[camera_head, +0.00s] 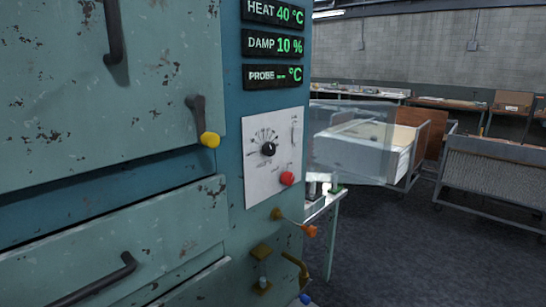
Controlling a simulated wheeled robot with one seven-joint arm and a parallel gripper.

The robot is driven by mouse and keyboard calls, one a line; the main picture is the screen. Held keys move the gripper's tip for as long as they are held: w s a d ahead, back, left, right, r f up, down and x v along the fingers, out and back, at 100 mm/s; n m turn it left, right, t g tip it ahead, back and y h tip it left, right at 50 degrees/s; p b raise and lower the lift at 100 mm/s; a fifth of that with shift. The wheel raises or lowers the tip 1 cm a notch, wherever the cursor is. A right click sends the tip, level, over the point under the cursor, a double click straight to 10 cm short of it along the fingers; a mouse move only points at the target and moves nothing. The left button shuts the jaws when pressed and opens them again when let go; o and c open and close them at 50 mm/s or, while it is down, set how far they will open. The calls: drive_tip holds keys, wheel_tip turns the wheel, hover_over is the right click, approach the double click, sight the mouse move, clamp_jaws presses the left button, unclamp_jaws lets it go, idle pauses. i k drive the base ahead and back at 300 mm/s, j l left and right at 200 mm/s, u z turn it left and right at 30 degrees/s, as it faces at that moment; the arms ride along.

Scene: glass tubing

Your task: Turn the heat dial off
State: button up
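The heat dial is most likely the black round knob (268,149) on the white control plate (257,190). Marks fan out above the knob, but their labels are too small to read. A red button (287,178) sits below and right of the knob on the same plate. Above the plate, the heat display (275,13) reads 40 °C in green. The damp display (275,45) reads 10 %, and the probe display (273,77) shows dashes. My gripper is not in view.
The teal cabinet has a yellow-tipped lever (206,125), an orange-tipped lever (295,224) and a drawer handle (95,280). A clear panel (350,140) stands right of the plate. Wheeled carts (490,170) stand farther right. Dark floor (440,260) is open at lower right.

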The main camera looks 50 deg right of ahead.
sight(268, 149)
drive_tip(key=l+z, duration=0.1)
drive_tip(key=z, duration=0.3)
drive_tip(key=i+z, duration=0.1)
drive_tip(key=z, duration=0.35)
drive_tip(key=i+l+z, duration=0.1)
drive_tip(key=z, duration=0.3)
drive_tip(key=i+z, duration=0.1)
drive_tip(key=z, duration=0.3)
